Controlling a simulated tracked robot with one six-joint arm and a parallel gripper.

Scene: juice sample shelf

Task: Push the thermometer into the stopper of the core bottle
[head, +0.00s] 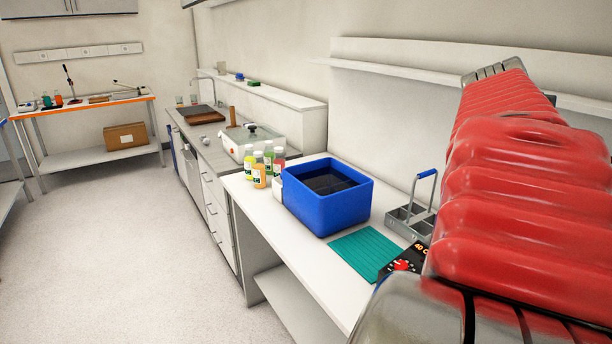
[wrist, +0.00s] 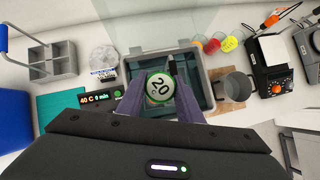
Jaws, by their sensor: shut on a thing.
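In the wrist view my gripper (wrist: 160,80) is shut, its two purple fingers around a round white dial with a green rim (wrist: 160,88) marked 20, which looks like the thermometer's head. The dial faces the camera and hides whatever lies straight below it, so its stem does not show. It is over a grey-rimmed water bath (wrist: 209,78) with dark water. I cannot make out the core bottle or its stopper, nor tell whether the thermometer touches one. In the head view my arm hides the gripper and the bath.
A display (wrist: 101,98) reads 40 C 6 min left of the bath. A grey pot (wrist: 237,86) and a dark device (wrist: 272,80) stand right. In the head view, a blue box (head: 330,205), green mat (head: 366,252), metal caddy (head: 408,222) and several bottles (head: 259,172) are on the bench.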

